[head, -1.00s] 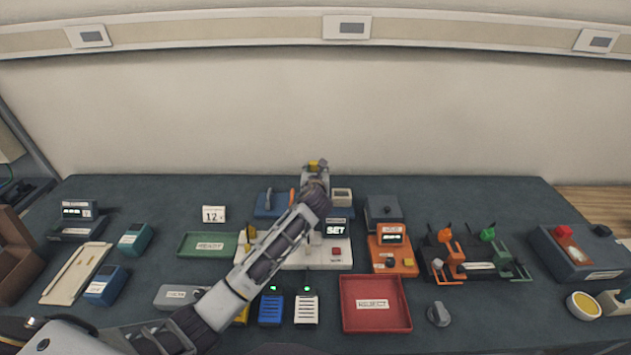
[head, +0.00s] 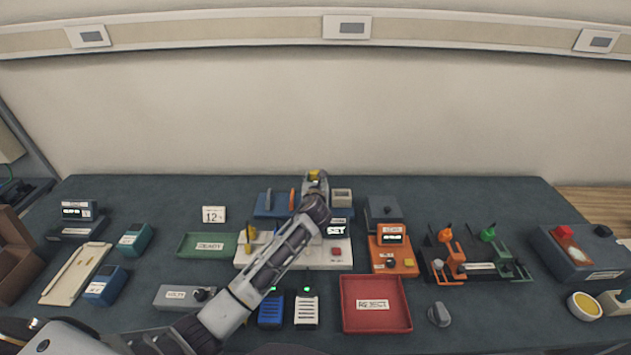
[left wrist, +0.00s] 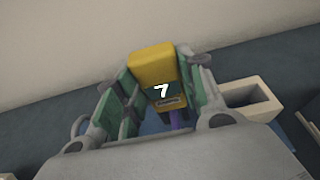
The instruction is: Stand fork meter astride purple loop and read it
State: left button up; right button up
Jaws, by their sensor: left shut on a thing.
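The fork meter (left wrist: 152,70) is a yellow block with a dark face that shows a white 7. It also shows as a small yellow spot in the head view (head: 314,174). My left gripper (left wrist: 150,98) is shut on it, with green-lined fingers at both sides. A bit of the purple loop (left wrist: 179,120) shows just below the meter. Whether the fork stands astride it or touches it is hidden. In the head view the gripper is over the blue stand (head: 268,205) at the back middle, and my forearm hides part of it. My right gripper is not in view.
A cream open holder (head: 341,196) stands close right of the gripper; it also shows in the left wrist view (left wrist: 250,97). The white SET panel (head: 343,258) lies in front, under my arm. The green READY tray (head: 190,253) is left, the red REJECT tray (head: 376,324) front right.

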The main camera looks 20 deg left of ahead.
pick_arm(q)
jog(key=o, duration=1.2)
jog(key=shift+s+r, duration=0.1)
jog(key=shift+v, duration=5.95)
